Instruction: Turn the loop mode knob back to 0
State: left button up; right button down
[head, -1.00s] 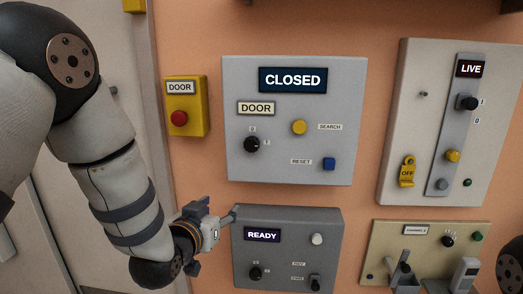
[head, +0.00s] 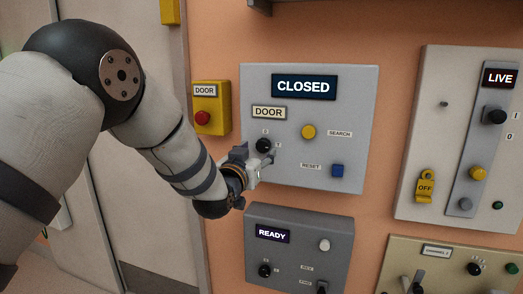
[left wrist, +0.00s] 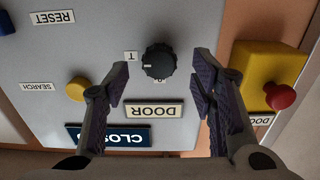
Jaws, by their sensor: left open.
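A round black knob (head: 264,145) sits on the grey DOOR panel (head: 345,115), below the DOOR label, with small marks above it and to its right. No "loop mode" label is readable here. My left gripper (head: 266,164) is just below and in front of this knob, open. In the left wrist view, which is upside down, the knob (left wrist: 159,62) shows beyond the gap between the two fingers, with a finger on either side; it is not gripped. My right gripper is not in view.
Close by are a yellow button (head: 308,132), a blue button (head: 337,171) and a yellow box with a red button (head: 203,118). Below is the READY panel (head: 300,255) with another black knob (head: 265,271). The LIVE panel (head: 425,130) is on the right.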

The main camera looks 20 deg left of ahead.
aim_at(262, 148)
pick_arm(q)
jog(key=w, duration=0.3)
jog(key=shift+f, duration=0.25)
jog(key=shift+w+d+r+b, duration=0.1)
jog(key=shift+w+r+b, duration=0.05)
jog(key=shift+w+b, duration=0.2)
jog(key=shift+r, duration=0.15)
jog(key=c, duration=1.1)
jog(key=shift+c, duration=0.2)
